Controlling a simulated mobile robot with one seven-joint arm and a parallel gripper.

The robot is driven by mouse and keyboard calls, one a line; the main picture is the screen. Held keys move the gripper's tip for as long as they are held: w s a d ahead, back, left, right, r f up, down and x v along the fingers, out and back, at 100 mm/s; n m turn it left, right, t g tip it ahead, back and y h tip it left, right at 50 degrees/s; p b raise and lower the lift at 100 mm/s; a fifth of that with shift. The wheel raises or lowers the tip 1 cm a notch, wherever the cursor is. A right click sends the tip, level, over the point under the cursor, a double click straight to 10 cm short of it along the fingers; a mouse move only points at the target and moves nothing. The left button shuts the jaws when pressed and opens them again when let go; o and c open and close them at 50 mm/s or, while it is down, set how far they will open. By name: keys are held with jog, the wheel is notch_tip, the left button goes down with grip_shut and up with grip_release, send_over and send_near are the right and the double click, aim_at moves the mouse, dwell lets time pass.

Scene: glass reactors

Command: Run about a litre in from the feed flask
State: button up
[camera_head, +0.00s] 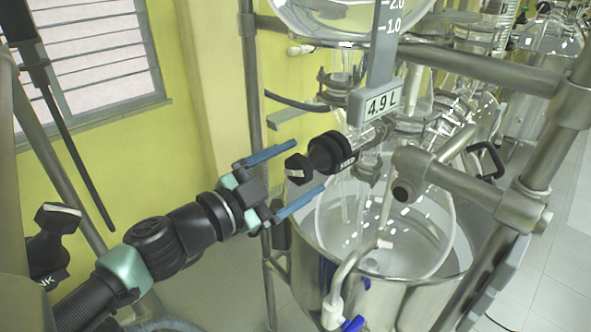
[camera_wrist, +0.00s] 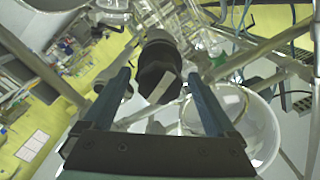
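The feed flask (camera_head: 345,15) is the clear glass vessel at the top of the head view, with a scale showing 1.0 and 2.0. A black valve knob (camera_head: 333,153) with small white lettering, hard to read, sits under the display. Its handle end (camera_head: 298,172) has a pale bar and points at my gripper (camera_head: 308,166). My gripper is open, one blue finger on either side of the knob. The wrist view shows the knob (camera_wrist: 158,66) between the fingers (camera_wrist: 159,74), with gaps at both sides.
A glass reactor vessel (camera_head: 400,238) sits in a steel jacket (camera_head: 425,300) below the knob. Metal frame bars (camera_head: 462,190) and a post (camera_head: 253,90) stand close around. Another black knob (camera_head: 50,240) shows at the lower left. Yellow wall and window lie behind.

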jog(key=shift+s+a+f+b, duration=0.1)
jog(key=shift+s+a+b, duration=0.25)
jog(key=shift+a+b, duration=0.1)
jog(key=b+v, duration=0.5)
jog(key=v, duration=0.7)
jog(key=shift+r, duration=0.2)
jog(key=shift+d, duration=0.15)
dwell(6.0)
